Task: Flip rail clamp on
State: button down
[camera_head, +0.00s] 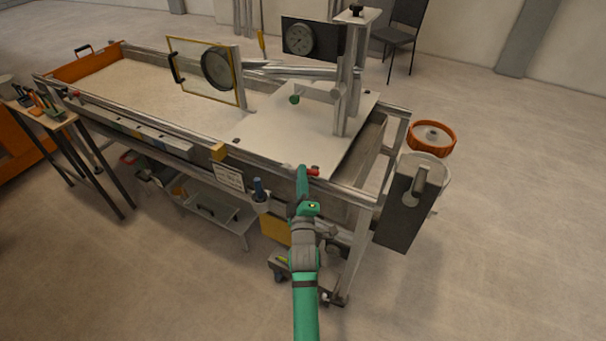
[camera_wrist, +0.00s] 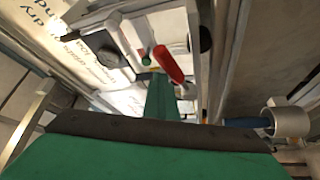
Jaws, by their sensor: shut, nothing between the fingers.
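A small red lever (camera_head: 313,171), which looks like the rail clamp's handle, sits on the near rail of the sandbed toward its right end. In the wrist view the red lever (camera_wrist: 172,66) lies at a slant just beyond my fingertips. My green gripper (camera_head: 302,174) is shut and empty, with its tip right beside the lever's left end. In the wrist view my gripper (camera_wrist: 158,82) reaches up close under the lever; I cannot tell whether they touch. The clamp's body is mostly hidden.
The sandbed's near rail (camera_head: 150,133) runs across the view. A blue-handled tool in a holder (camera_head: 260,192) hangs left of my arm. A dark grey box (camera_head: 404,205) is at the right end. A white plate (camera_head: 290,115) with a post stands behind the lever.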

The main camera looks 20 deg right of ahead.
jog(key=shift+s+d+f, duration=0.1)
jog(key=shift+d+f, duration=0.05)
jog(key=shift+f, duration=0.25)
jog(key=shift+s+d+f, duration=0.1)
jog(key=shift+d+f, duration=0.05)
jog(key=shift+f, duration=0.25)
notch_tip(320, 180, up, 4)
jog(key=a+r, duration=0.1)
jog(key=a, duration=0.1)
jog(key=s+a+f, duration=0.4)
jog(key=s+a, duration=0.1)
jog(key=s, duration=0.1)
jog(key=shift+s+f, duration=0.3)
jog(key=shift+a, duration=0.1)
